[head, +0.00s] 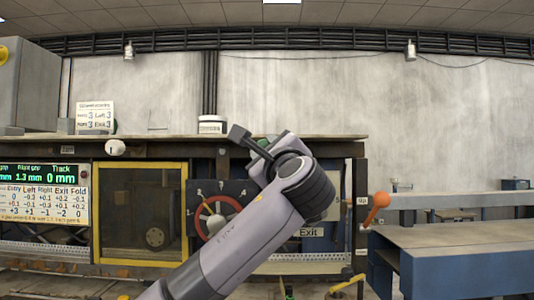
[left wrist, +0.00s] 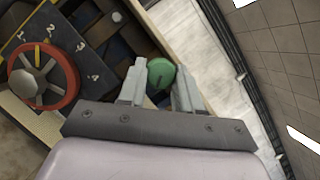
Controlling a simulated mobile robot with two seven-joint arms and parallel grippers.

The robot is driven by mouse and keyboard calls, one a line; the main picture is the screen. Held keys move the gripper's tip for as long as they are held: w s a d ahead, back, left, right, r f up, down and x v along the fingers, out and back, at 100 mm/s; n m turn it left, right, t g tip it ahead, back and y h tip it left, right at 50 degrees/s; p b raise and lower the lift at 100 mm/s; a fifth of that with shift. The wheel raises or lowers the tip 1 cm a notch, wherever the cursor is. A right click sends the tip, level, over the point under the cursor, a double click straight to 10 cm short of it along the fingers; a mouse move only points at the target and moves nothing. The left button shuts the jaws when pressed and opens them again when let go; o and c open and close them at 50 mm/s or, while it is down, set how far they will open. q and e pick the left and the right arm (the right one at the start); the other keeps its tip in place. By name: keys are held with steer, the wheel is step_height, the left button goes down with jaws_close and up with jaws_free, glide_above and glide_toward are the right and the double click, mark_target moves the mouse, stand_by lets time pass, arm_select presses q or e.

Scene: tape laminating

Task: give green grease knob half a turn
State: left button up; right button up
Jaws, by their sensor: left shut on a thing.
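The green grease knob (left wrist: 161,73) shows in the left wrist view between the two fingers of my left gripper (left wrist: 159,82). The gripper is shut on the knob. In the head view my left arm reaches up from the bottom middle and its wrist covers most of the knob and fingers. The knob's mark or turn angle cannot be made out. My right gripper is in neither view.
A red handwheel (head: 212,217) with a numbered dial is on the machine front, left of my arm; it also shows in the left wrist view (left wrist: 44,79). A white tub (head: 212,125) stands on the top ledge. An orange-knobbed lever (head: 377,201) is at right.

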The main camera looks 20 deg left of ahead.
arm_select(q)
steer(key=shift+a+f+m+t+h+p, duration=0.1)
steer(key=shift+m+t+h+p, duration=0.55)
steer(key=shift+m, duration=1.65)
steer(key=shift+a+f+m+t+h+p, duration=0.15)
steer(key=shift+m+t+h, duration=0.85)
steer(key=shift+m, duration=1.3)
steer(key=shift+d, duration=0.1)
steer(key=o, duration=1)
steer(key=shift+s, duration=0.1)
steer(key=shift+o, duration=0.2)
steer(key=shift+s, duration=0.1)
steer(key=b+v, duration=0.2)
steer(key=v, duration=0.5)
steer(key=shift+r, duration=0.1)
